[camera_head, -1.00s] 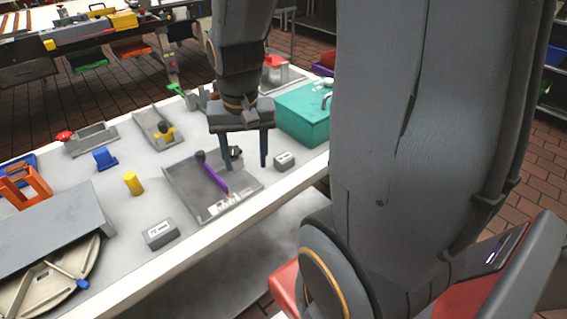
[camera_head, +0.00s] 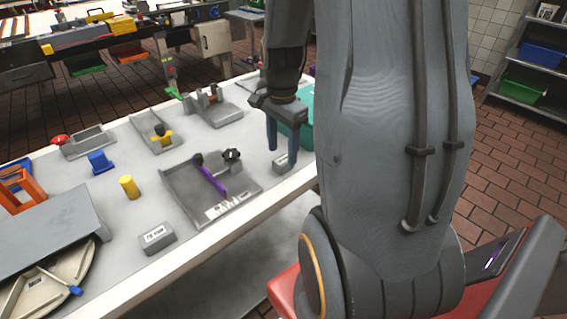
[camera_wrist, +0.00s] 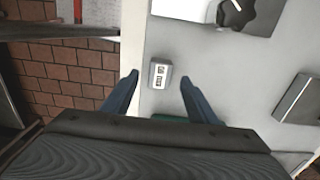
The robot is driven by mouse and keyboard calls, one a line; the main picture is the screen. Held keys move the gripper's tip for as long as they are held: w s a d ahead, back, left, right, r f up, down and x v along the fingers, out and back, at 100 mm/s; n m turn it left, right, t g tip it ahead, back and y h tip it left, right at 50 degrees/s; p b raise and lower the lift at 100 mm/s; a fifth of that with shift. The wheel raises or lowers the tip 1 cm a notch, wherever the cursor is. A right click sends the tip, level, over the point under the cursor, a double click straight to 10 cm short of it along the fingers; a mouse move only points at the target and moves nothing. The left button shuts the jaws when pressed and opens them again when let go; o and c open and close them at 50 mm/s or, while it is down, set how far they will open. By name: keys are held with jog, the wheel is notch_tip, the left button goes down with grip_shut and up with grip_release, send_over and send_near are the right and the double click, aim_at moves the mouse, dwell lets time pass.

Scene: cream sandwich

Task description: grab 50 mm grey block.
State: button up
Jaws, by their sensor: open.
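A small grey block (camera_head: 281,164) with a pale label lies on the white table near its right front edge. In the head view it is partly hidden by my gripper (camera_head: 282,154). In the wrist view the small grey block (camera_wrist: 160,75) shows between the tips of the two blue fingers of my gripper (camera_wrist: 159,77), with gaps on both sides. Its label is too small to read surely. My gripper is open, points down and holds nothing. How far the fingertips are above the table I cannot tell. A larger grey labelled block (camera_head: 157,240) stands at the table's front edge.
A grey tray (camera_head: 175,190) with a purple-handled tool and a black knob lies left of the small block. A teal box (camera_head: 306,132) is close behind my gripper. A yellow cylinder (camera_head: 129,187) and blue piece (camera_head: 100,162) stand farther left.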

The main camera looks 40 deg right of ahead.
aim_at(283, 159)
jog(key=shift+d+f+p, duration=0.15)
jog(key=shift+f+p, duration=0.15)
jog(key=shift+f, duration=1.4)
jog(key=c, duration=1.2)
jog(key=shift+o, duration=0.2)
